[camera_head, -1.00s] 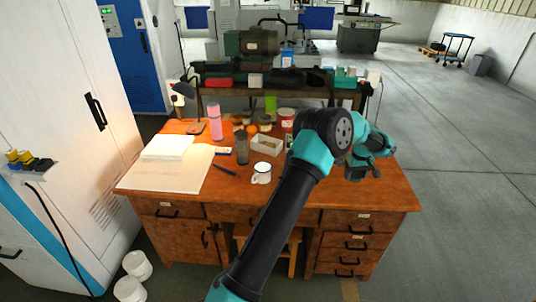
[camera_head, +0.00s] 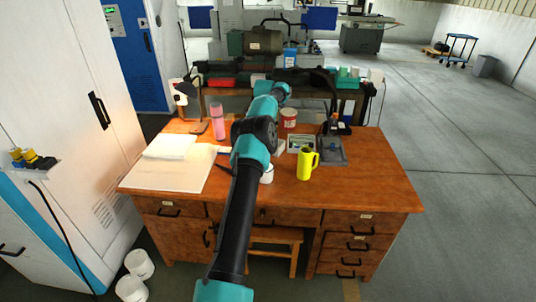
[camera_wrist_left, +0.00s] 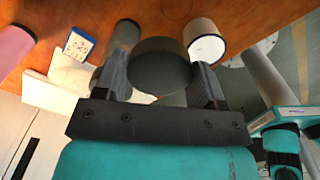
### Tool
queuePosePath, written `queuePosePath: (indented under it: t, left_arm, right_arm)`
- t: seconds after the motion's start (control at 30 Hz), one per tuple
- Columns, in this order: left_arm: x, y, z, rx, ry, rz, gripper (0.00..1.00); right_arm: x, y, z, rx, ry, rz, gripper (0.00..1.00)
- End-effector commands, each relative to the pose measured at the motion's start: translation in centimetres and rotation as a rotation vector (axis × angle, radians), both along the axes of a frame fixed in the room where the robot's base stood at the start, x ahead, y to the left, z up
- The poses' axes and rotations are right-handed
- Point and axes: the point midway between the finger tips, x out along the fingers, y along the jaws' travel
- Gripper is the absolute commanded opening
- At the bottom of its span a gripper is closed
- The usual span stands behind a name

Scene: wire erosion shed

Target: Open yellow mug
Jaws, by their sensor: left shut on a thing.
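The yellow mug (camera_head: 307,165) stands upright on the brown desk in the head view, just right of my arm, its handle on the right. The picture is too small to tell whether its top is covered. My left gripper (camera_wrist_left: 160,78) is shut on a dark grey round thing (camera_wrist_left: 160,65) in the left wrist view. In the head view my arm reaches over the desk's middle, and I cannot make out its fingers or the held thing. My right gripper is in no view.
A white mug (camera_head: 268,176) stands partly behind my arm. Left are a pink bottle (camera_head: 218,122) and papers (camera_head: 165,172). The desk's right front (camera_head: 365,185) is clear.

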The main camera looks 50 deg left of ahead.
Motion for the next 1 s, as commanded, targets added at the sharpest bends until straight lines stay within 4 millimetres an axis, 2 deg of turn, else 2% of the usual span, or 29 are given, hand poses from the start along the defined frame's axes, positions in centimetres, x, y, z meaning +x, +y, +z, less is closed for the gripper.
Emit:
queuePosePath:
  t: [0.13,0.43,0.57,0.67,1.0]
  left_arm:
    - [-1.1,1.2,-0.1,0.000,0.000,0.067,0.35]
    - [-1.1,1.2,-0.2,0.000,0.000,0.069,0.35]
    - [-1.1,1.1,-1.0,-0.001,0.001,0.069,0.35]
    - [-1.1,1.1,-2.4,-0.002,0.002,0.068,0.35]
    - [-1.2,1.1,-9.5,-0.001,0.003,0.068,0.35]
  right_arm:
    - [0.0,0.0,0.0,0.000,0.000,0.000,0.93]
    - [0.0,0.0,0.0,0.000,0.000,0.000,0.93]
    - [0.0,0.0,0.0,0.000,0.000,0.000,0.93]
    - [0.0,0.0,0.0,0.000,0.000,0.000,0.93]
    - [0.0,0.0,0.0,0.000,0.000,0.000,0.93]
